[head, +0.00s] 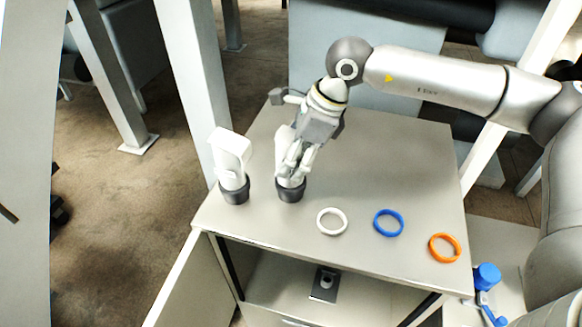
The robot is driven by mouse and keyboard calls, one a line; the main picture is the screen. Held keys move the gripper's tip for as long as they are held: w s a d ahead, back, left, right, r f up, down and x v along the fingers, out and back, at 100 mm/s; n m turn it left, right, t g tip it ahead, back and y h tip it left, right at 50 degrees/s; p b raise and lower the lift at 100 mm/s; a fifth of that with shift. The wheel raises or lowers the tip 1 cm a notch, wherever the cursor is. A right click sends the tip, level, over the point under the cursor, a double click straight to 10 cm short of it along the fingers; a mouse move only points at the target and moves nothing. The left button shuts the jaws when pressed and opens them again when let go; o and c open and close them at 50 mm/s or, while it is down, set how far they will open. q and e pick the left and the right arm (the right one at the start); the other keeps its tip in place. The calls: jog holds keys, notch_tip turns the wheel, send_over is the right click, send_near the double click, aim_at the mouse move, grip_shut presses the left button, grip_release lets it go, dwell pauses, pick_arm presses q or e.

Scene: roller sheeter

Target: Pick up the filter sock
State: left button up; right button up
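Two white upright pieces, which look like filter socks, stand in dark round bases near the left part of the grey cabinet top (390,150). The left white piece (231,150) is fully visible in its dark base (235,191). The second white piece (283,142) stands in another dark base (290,191) and is partly hidden by my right gripper (297,166). The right gripper reaches down from above with its fingers at this second piece. Whether the fingers are closed on it cannot be made out. My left gripper is out of view.
A white ring (332,221), a blue ring (388,223) and an orange ring (445,248) lie along the front of the top. A blue object (487,277) lies lower right. Below the top is an open shelf (275,275). White posts (190,65) stand behind the cabinet.

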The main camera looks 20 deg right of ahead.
jog(key=c, duration=0.5)
jog(key=shift+r+b, duration=0.4)
jog(key=shift+b, duration=0.15)
notch_tip(320, 180, up, 2)
jog(key=shift+r+b, duration=0.15)
jog(key=shift+b, duration=0.85)
jog(key=s+d+r+b, duration=0.1)
jog(key=s+r, duration=0.2)
jog(key=s, duration=0.1)
jog(key=s+d+r+b, duration=0.2)
jog(key=s+r, duration=0.1)
jog(key=s, duration=0.1)
jog(key=s+d+r+b, duration=0.2)
jog(key=s+r, duration=0.2)
jog(key=s, duration=0.1)
jog(key=shift+d, duration=0.25)
jog(key=shift+w+f, duration=0.1)
